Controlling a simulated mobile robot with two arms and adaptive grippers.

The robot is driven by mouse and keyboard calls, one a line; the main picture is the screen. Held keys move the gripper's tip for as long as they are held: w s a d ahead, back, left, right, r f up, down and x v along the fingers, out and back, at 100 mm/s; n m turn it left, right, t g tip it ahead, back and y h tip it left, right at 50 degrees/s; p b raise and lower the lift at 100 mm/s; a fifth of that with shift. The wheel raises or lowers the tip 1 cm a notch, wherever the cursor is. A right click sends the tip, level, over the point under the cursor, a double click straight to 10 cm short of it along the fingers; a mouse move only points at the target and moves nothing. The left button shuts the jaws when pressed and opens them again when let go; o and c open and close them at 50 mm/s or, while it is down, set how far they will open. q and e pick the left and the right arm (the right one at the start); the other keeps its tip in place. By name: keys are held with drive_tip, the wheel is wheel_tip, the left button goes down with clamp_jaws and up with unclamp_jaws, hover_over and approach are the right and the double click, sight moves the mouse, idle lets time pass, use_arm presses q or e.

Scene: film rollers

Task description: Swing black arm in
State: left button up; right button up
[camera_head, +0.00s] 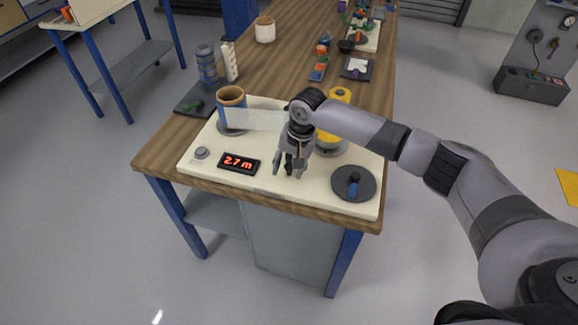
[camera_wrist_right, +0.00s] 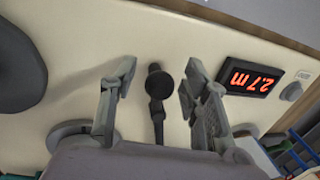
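The black arm (camera_wrist_right: 157,115) with its round knob shows between the fingers of my right gripper (camera_wrist_right: 160,78) in the wrist view. The fingers are open, one on each side of it, with gaps to the knob. In the head view my right gripper (camera_head: 288,171) points down over the cream board (camera_head: 235,185), and it mostly hides the black arm. A translucent film (camera_head: 252,120) runs from the blue and tan roller (camera_head: 231,108) toward the yellow roller (camera_head: 340,97), partly behind my wrist. My left gripper is not in view.
A red "2.7 m" display (camera_head: 238,163) and a grey button (camera_head: 201,153) are left of my gripper. A dark disc with a blue knob (camera_head: 353,187) is to the right. Bottles (camera_head: 207,66) and other items stand farther back on the wooden bench (camera_head: 285,55).

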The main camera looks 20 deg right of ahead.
clamp_jaws()
idle(0.3)
idle(0.4)
